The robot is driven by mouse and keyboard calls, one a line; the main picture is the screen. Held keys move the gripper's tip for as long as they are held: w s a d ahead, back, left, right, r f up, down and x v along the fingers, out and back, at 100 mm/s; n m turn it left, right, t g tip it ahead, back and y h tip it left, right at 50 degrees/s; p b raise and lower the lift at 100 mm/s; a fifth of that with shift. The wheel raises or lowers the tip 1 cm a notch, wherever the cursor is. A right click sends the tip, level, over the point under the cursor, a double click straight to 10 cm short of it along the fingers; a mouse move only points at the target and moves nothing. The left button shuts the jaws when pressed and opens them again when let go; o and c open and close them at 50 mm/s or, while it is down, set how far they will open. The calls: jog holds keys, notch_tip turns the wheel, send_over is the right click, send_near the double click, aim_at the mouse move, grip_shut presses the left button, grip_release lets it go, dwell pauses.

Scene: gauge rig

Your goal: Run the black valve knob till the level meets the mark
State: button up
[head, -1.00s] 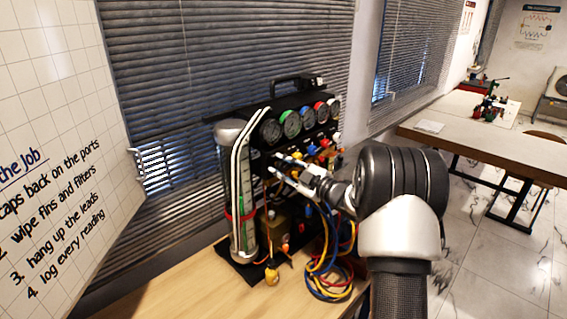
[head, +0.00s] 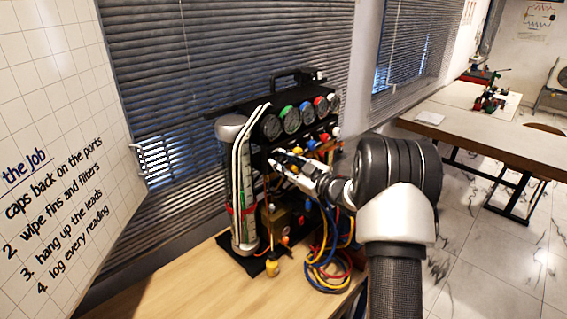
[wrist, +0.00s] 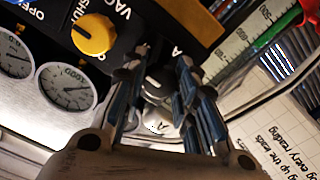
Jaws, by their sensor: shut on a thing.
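My gripper (head: 279,166) is at the front of the gauge rig, just right of the clear level cylinder (head: 242,187). In the wrist view its blue-padded fingers (wrist: 160,92) are closed on the sides of the black valve knob (wrist: 155,86), which is partly hidden between them. A letter A is printed on the panel beside it. The cylinder's numbered scale (wrist: 236,42) shows at the upper right of the wrist view, with a red marker (wrist: 309,12) at the corner. In the head view a red band circles the cylinder low down. I cannot tell the exact liquid level.
A yellow knob (wrist: 93,35) is close to my fingers. Round gauges (head: 291,119) line the rig's top. Coloured hoses (head: 327,265) hang at its right front. A whiteboard (head: 50,120) stands left. The wooden table (head: 190,288) is bare in front.

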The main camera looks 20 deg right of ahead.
jog(key=o, duration=1.1)
jog(key=v, duration=1.2)
